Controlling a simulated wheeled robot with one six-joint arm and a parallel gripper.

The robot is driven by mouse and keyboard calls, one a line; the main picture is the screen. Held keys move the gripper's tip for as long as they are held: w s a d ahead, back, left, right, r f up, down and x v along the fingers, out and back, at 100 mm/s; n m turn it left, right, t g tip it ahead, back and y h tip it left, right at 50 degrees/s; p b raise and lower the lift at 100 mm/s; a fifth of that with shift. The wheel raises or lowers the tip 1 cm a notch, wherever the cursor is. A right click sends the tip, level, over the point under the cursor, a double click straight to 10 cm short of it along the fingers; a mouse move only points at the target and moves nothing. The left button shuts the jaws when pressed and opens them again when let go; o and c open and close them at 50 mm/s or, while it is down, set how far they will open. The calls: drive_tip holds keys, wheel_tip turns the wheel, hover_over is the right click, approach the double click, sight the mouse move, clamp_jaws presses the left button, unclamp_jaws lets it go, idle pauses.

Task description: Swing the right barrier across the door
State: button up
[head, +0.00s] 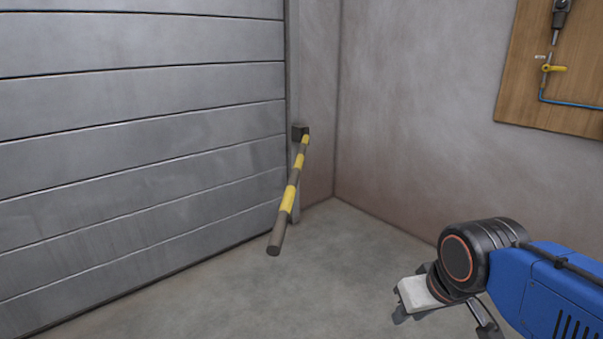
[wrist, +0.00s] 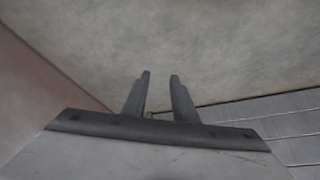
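The barrier (head: 289,195) is a dark pole with yellow bands in the head view. It is hinged at a dark bracket (head: 300,132) on the post at the door's right edge. It juts out from the post into the room, not lying across the door (head: 140,130). My gripper (wrist: 160,75) is open and empty, its two fingers apart in the wrist view. In the head view it is low at the right, well apart from the barrier, with its fingers partly hidden. The wrist view shows no clear view of the barrier.
A wooden board (head: 550,70) with a yellow-handled valve (head: 554,69) and a blue hose hangs on the right wall. The concrete floor (head: 340,260) between my gripper and the barrier is clear. The room's corner is just right of the post.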

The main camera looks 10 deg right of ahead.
drive_tip(key=shift+w+a, duration=0.1)
drive_tip(key=shift+w, duration=0.05)
clamp_jaws()
drive_tip(key=w+a+r+m+g+y, duration=0.1)
drive_tip(key=w+a+r+y, duration=0.2)
drive_tip(key=w, duration=0.6)
drive_tip(key=w+a+r+m+g+y, duration=0.1)
drive_tip(key=w+a+r+y, duration=0.1)
drive_tip(key=w, duration=0.8)
drive_tip(key=w+a+r+m+g+y, duration=0.1)
drive_tip(key=w+a+r+y, duration=0.2)
drive_tip(key=w, duration=0.6)
drive_tip(key=w+a+r+x, duration=0.1)
drive_tip(key=x, duration=1.2)
drive_tip(key=shift+a+r, duration=0.35)
drive_tip(key=shift+r, duration=0.05)
